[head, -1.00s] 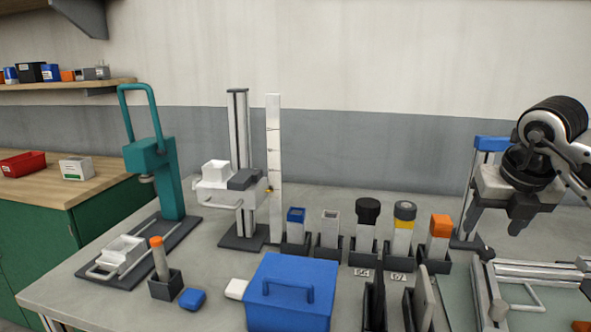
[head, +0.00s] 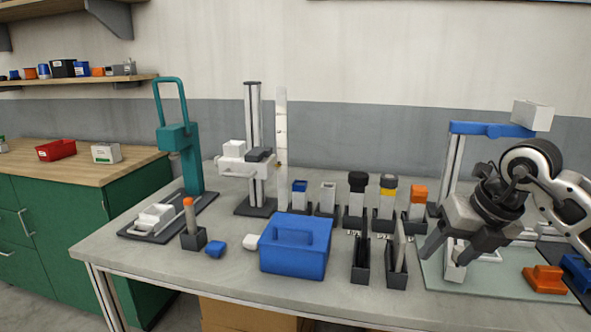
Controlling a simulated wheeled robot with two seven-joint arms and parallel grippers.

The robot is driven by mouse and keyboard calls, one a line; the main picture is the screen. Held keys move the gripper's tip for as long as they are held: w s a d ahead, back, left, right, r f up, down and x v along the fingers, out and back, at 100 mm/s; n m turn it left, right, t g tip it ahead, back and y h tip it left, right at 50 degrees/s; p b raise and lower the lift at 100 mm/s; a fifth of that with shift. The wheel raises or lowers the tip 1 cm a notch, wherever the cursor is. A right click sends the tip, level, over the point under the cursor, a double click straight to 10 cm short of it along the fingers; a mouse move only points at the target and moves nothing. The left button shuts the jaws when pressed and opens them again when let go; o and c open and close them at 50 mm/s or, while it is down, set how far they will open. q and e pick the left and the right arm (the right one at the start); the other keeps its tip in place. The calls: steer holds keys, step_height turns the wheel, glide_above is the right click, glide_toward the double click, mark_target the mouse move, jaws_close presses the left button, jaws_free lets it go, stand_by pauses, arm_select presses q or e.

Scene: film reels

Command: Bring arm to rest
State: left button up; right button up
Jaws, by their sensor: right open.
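My right gripper (head: 449,262) comes in from the right. The arm's upper links run out of the right edge of the head view. My left gripper is not in view.
On the grey table (head: 160,270) stand a teal press (head: 178,145), a white column device (head: 250,150), a blue box (head: 295,250), several holders with coloured tops, and two dark slotted stands (head: 397,265). An orange block (head: 546,279) lies on the mat.

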steer(key=s+a+f+y, duration=0.1)
steer(key=s+a+y, duration=0.2)
steer(key=a+y, duration=0.3)
steer(key=s+a+f+m+g+y, duration=0.1)
steer(key=s+a+y, duration=0.25)
steer(key=a, duration=0.45)
steer(key=s+a+f+y, duration=0.1)
steer(key=s+a+y, duration=0.2)
steer(key=a+y, duration=0.4)
steer(key=d+f+m+t+h, duration=0.45)
steer(key=m+t+h, duration=0.2)
steer(key=m, duration=0.55)
steer(key=d+f+m+t+h, duration=0.3)
steer(key=f+m+t+h, duration=0.4)
steer(key=m, duration=0.6)
steer(key=s+d+f+m+g+h, duration=0.2)
steer(key=s+f+m+g, duration=0.4)
steer(key=s+f, duration=0.6)
step_height(320, 180, down, 2)
steer(key=shift+s+f+m, duration=0.15)
steer(key=shift+s+m, duration=0.1)
steer(key=shift+m, duration=0.35)
